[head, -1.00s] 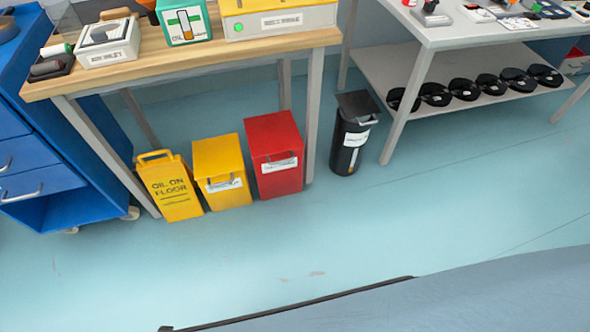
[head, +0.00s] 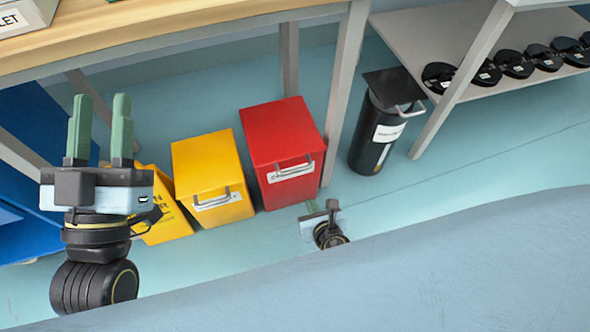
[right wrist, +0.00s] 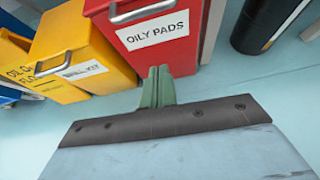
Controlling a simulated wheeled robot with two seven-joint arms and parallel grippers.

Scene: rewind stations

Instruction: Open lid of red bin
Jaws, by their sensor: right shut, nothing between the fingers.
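The red bin (head: 283,137) stands on the floor beside the table leg, its lid shut, with a grey handle (head: 291,169) and white label on its front. My right gripper (head: 332,206) is low, in front of the bin's right side. Its green fingers (right wrist: 158,80) are together and empty, below the label and handle. My left gripper (head: 99,125) is raised at the left, fingers apart and empty, well away from the red bin.
A yellow bin (head: 208,162) stands close left of the red bin, with a yellow floor sign (head: 163,222) beyond it. A black bin (head: 375,135) stands to the right, past the table leg (head: 345,90). The wooden table (head: 200,22) overhangs behind. Floor in front is clear.

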